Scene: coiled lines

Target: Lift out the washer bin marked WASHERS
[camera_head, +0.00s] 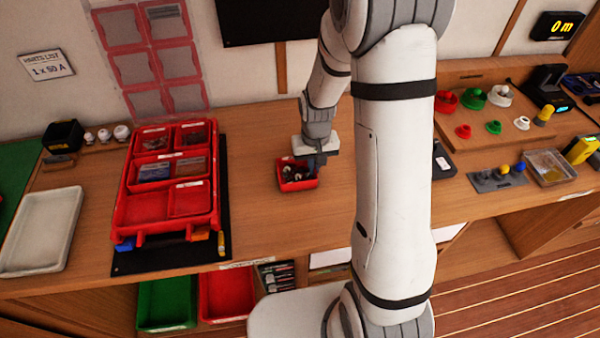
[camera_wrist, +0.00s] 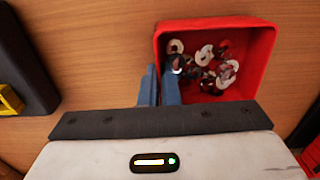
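A small red bin (camera_head: 285,186) full of washers or similar small rings is outside the red case, to its right over the wooden bench. Its label cannot be read. In the wrist view the same bin (camera_wrist: 262,60) holds white, dark and reddish rings. My gripper (camera_head: 316,162) is at the bin. In the wrist view its two blue-grey fingers (camera_wrist: 160,85) are close together at the bin's left wall, one outside and one inside, and look shut on it. Whether the bin touches the bench cannot be told. The red case (camera_head: 128,190) has several compartments; the front ones look empty.
The case lies on a black mat (camera_head: 150,260). A white tray (camera_head: 40,232) is at the left. Bare bench (camera_head: 255,215) lies between case and arm.

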